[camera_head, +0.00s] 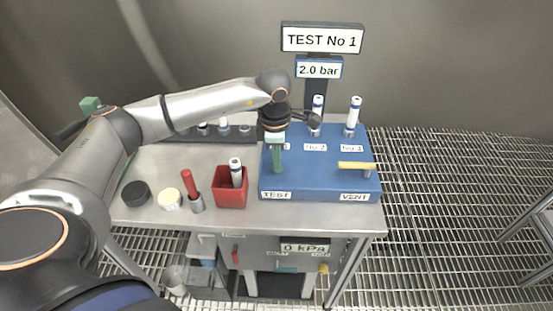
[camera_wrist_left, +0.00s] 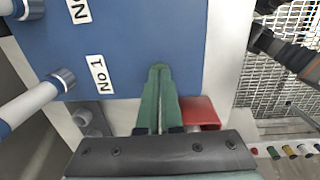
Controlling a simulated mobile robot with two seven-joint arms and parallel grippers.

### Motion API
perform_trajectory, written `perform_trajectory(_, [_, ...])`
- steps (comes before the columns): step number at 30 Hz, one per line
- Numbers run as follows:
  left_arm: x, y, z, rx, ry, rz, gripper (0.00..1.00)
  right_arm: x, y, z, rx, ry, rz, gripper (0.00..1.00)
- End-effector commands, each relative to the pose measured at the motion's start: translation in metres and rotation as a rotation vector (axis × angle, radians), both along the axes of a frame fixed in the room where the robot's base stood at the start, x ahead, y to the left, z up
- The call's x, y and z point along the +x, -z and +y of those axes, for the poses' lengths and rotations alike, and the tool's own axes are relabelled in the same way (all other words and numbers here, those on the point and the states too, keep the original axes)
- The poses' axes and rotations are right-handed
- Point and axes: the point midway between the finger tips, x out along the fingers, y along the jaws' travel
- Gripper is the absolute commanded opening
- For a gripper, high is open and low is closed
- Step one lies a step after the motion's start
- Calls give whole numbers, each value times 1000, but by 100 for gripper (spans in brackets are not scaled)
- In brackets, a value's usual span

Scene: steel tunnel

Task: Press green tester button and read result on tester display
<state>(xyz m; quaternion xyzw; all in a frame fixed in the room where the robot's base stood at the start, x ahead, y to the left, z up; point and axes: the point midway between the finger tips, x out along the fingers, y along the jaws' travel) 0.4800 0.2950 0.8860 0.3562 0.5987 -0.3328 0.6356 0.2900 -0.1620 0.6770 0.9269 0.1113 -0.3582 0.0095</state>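The blue tester (camera_head: 313,185) stands on the steel table, with TEST and VENT labels at its front and numbered ports behind. My left gripper (camera_head: 277,170) points down over its left part, above the TEST label (camera_head: 276,195). Its green fingers (camera_wrist_left: 160,72) are shut with nothing seen between them. No green button is visible; the fingers may hide it. I cannot tell whether the tips touch the tester. The tester display (camera_head: 304,247) under the table top reads 0 kPa. White-and-blue cylinders stand in the ports; one shows by No 1 (camera_wrist_left: 32,104). My right gripper is out of view.
A sign (camera_head: 322,39) reads TEST No 1, with 2.0 bar (camera_head: 318,69) below. A yellow lever (camera_head: 355,165) is at the right by VENT. A red bin (camera_head: 230,190) holding a cylinder stands close left of the tester, beside a red-handled tool (camera_head: 190,188).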

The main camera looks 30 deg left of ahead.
Motion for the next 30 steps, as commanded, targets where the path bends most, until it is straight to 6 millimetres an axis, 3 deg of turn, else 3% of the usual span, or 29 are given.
perform_trajectory(1, [-5,7,-1,2,4,20,0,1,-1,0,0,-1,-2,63])
perform_trajectory(4, [-4,-5,0,1,4,17,0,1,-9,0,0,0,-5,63])
perform_trajectory(10, [1,-51,5,1,-2,-2,0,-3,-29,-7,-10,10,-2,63])
perform_trajectory(12, [1,-62,4,1,-1,-7,0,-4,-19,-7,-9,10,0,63])
perform_trajectory(21, [-2,-125,4,0,-3,-7,0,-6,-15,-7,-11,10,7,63])
perform_trajectory(30, [-4,-144,4,1,-3,-4,0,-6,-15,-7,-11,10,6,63])
